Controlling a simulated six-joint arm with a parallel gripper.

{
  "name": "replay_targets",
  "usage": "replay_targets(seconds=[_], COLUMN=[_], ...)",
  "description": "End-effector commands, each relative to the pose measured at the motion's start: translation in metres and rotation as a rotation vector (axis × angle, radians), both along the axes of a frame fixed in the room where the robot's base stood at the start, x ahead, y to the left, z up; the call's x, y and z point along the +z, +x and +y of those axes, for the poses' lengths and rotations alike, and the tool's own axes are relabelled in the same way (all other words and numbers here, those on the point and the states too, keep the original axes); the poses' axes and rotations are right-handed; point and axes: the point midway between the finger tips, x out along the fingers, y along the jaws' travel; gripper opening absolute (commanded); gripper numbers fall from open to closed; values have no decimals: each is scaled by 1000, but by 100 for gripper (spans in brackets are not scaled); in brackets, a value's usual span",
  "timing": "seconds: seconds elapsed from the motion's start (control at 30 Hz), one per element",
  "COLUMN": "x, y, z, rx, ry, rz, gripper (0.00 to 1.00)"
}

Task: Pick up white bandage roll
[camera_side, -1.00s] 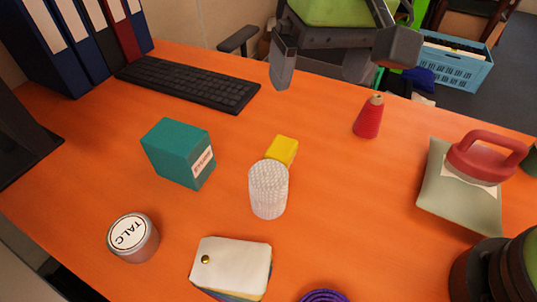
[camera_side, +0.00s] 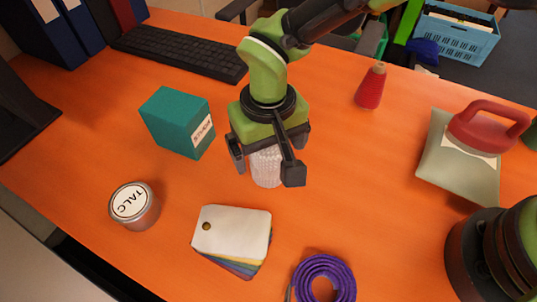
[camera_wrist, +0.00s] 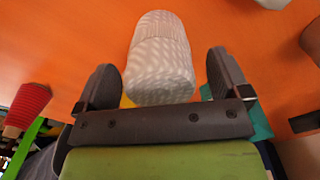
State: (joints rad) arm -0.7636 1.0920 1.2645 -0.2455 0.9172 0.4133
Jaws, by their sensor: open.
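The white bandage roll (camera_side: 266,168) stands upright on the orange table in the side view, partly hidden behind a finger of my gripper. My gripper (camera_side: 266,170) points down over it, with one finger to each side. In the wrist view the roll (camera_wrist: 160,60) is white and textured and lies between the two open fingers of my gripper (camera_wrist: 168,75).
A teal box (camera_side: 177,122) stands left of the roll. A talc tin (camera_side: 134,206), a stack of cards (camera_side: 231,232) and a purple coil (camera_side: 324,278) lie in front. A red cone (camera_side: 371,87) and a green cushion with a red-handled object (camera_side: 455,165) are to the right.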

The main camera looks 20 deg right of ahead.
Motion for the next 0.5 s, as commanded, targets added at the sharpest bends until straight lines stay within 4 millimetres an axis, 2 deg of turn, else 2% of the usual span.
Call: replay_targets(seconds=[0.03, 0.13, 0.4, 0.43, 0.5], x=[-9, -20, -24, -24, -24], y=[-1, 0, 0, 0, 0], z=[-1, -1, 0, 0, 0], rx=[-1, 0, 0, 0, 0], ry=[-2, 0, 1, 1, 1], rz=[4, 1, 0, 0, 0], gripper=[95, 95, 95, 92, 76])
